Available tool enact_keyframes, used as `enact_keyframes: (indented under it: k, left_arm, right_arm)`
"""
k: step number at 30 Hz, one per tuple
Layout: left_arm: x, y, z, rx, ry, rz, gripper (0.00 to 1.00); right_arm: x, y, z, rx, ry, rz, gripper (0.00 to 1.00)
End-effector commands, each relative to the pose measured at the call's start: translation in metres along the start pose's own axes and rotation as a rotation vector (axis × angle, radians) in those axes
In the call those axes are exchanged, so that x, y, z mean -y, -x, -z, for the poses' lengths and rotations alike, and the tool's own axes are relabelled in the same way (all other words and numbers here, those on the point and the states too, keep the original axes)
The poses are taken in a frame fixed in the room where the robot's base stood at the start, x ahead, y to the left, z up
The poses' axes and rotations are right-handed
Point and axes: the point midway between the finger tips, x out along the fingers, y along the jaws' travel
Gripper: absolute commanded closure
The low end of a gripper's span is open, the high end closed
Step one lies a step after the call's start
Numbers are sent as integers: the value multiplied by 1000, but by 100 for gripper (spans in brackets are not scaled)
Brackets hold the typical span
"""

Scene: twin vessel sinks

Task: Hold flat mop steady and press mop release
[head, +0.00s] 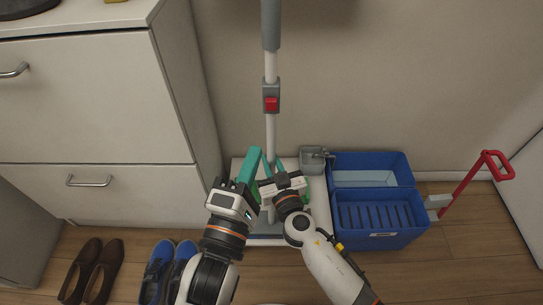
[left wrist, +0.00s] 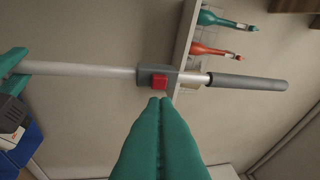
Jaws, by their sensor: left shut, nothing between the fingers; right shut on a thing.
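The flat mop stands upright by the wall, with a pale pole (head: 270,66) and a grey upper grip (head: 271,24). A grey collar on the pole carries the red release button (head: 271,105), which also shows in the left wrist view (left wrist: 158,82). My right gripper (head: 271,163) is shut on the lower pole, and its teal fingers also show in the left wrist view (left wrist: 16,66). My left gripper (head: 256,150) is shut and empty, left of the pole and below the button in the head view. Its fingertips (left wrist: 160,100) appear just short of the button in the left wrist view. My arms partly hide the mop's base.
A blue two-part bucket (head: 388,239) with a red handle (head: 465,187) stands right. A small grey container (head: 312,160) is beside it. Drawers (head: 95,110) stand left, with brown shoes (head: 104,270) and blue shoes (head: 157,270) in front.

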Motion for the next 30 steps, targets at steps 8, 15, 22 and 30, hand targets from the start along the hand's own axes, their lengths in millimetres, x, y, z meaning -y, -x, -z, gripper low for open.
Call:
enact_keyframes:
  k: [8, 15, 22, 30]
  left_arm:
    - [4, -4, 36, -163, 51, 205, 100]
    - [8, 2, 39, -195, 131, 423, 100]
    - [8, 5, 32, -174, 158, 487, 100]
    - [8, 5, 32, -174, 158, 486, 100]
  right_arm:
    - [0, 0, 0, 0, 0, 0, 100]
    - [0, 0, 0, 0, 0, 0, 100]
    - [0, 0, 0, -1, 0, 0, 100]
    - [0, 0, 0, -1, 0, 0, 100]
